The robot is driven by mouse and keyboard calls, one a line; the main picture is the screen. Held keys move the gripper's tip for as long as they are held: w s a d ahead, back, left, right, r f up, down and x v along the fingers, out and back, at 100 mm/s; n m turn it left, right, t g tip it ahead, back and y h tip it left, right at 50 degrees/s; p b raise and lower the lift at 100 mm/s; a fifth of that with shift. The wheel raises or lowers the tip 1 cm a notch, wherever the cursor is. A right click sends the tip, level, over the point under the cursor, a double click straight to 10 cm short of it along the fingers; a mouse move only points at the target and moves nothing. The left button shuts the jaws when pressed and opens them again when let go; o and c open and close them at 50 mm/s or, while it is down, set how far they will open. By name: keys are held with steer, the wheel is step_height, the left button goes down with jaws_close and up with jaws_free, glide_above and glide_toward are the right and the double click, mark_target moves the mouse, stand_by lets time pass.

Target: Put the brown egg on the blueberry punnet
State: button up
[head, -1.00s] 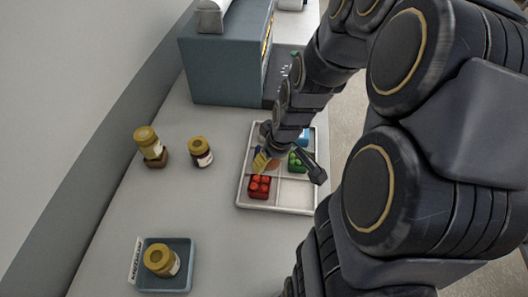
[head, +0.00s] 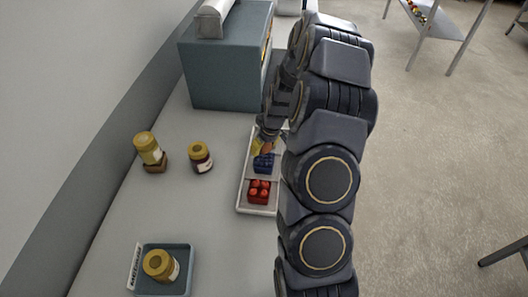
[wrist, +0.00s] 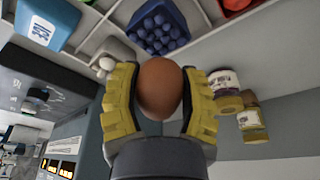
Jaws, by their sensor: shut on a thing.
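The brown egg (wrist: 159,90) is held between the yellow fingers of my gripper (wrist: 160,98) in the wrist view. In the head view the egg (head: 267,147) is a small brown patch by my gripper (head: 261,144), partly hidden by my arm. The blueberry punnet (wrist: 157,22) is a blue box of round berries beyond the egg in the wrist view. In the head view the punnet (head: 263,163) sits in the white tray (head: 241,201), just below the egg in the picture. The egg appears apart from the berries.
A red punnet (head: 259,192) is in the tray's near compartment. A blue-and-white box (wrist: 46,22) shows in the wrist view. Jars (head: 200,157) (head: 149,149) stand left of the tray; another jar (head: 160,264) is in a blue tray (head: 184,279). A grey machine (head: 226,70) stands behind.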

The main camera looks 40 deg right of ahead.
mark_target(264, 158)
steer(key=shift+w+d+f, duration=0.15)
steer(key=shift+w+f, duration=0.1)
steer(key=shift+f, duration=1.65)
steer(key=o, duration=0.9)
steer(key=shift+f, duration=0.1)
steer(key=shift+c, duration=0.2)
